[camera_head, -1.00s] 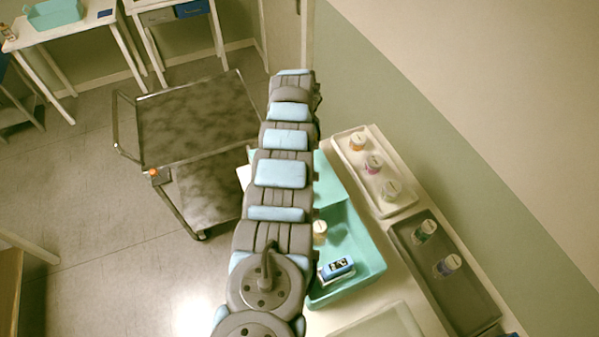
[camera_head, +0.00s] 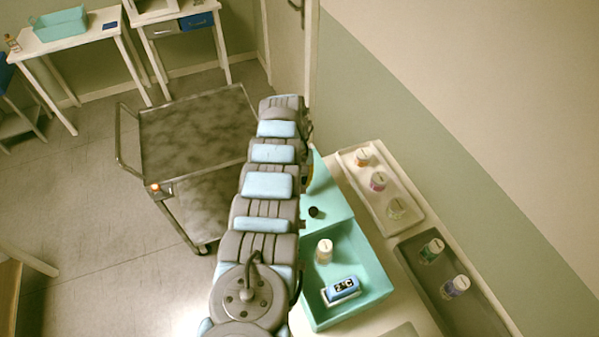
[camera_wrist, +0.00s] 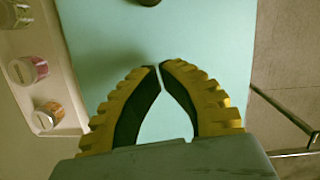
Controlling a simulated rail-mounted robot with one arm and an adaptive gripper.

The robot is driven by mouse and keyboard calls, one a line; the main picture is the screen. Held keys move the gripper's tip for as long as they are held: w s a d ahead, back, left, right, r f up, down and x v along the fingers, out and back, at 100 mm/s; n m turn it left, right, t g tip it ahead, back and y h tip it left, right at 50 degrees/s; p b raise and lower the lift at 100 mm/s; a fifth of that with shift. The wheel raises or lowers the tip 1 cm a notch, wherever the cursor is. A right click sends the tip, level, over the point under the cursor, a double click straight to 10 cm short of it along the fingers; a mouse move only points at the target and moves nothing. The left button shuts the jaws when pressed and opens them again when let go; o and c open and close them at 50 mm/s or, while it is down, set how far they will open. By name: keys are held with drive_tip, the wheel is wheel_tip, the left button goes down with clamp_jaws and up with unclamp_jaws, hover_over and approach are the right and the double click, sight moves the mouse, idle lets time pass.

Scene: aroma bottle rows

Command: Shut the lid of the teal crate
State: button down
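The teal crate (camera_head: 378,283) stands on the bench with its near part open. A white-capped bottle (camera_head: 324,250) and a blue item with a dark label (camera_head: 342,289) are inside. The flat teal lid (camera_head: 334,197) with a small dark knob (camera_head: 314,212) lies across the far part, partly hidden by my arm. In the wrist view the teal lid (camera_wrist: 205,40) fills the middle, with the knob (camera_wrist: 148,2) cut off at the top edge. My gripper (camera_wrist: 160,66) is over the lid, its yellow fingertips nearly together and nothing between them. I cannot tell whether it touches the lid.
A white tray (camera_head: 408,214) with several jars and a dark tray (camera_head: 428,282) with two bottles stand right of the crate. A metal cart (camera_head: 195,125) stands to the left. Tables are at the back left, one with another teal container (camera_head: 62,22).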

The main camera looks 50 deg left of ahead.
sight(309, 205)
drive_tip(key=shift+x, duration=1.05)
drive_tip(key=shift+s+d+r+p, duration=0.15)
drive_tip(key=shift+s+r+p, duration=0.1)
drive_tip(key=shift+p, duration=0.4)
drive_tip(key=d+p, duration=0.1)
drive_tip(key=p, duration=0.2)
drive_tip(key=shift+d, duration=0.2)
drive_tip(key=shift+s+d+f+p, duration=0.1)
drive_tip(key=shift+d+f+p, duration=0.05)
drive_tip(key=shift+d+p, duration=0.35)
drive_tip(key=shift+d+f+p, duration=0.15)
drive_tip(key=shift+d+p, duration=0.25)
drive_tip(key=shift+p, duration=0.15)
drive_tip(key=shift+d+f, duration=0.1)
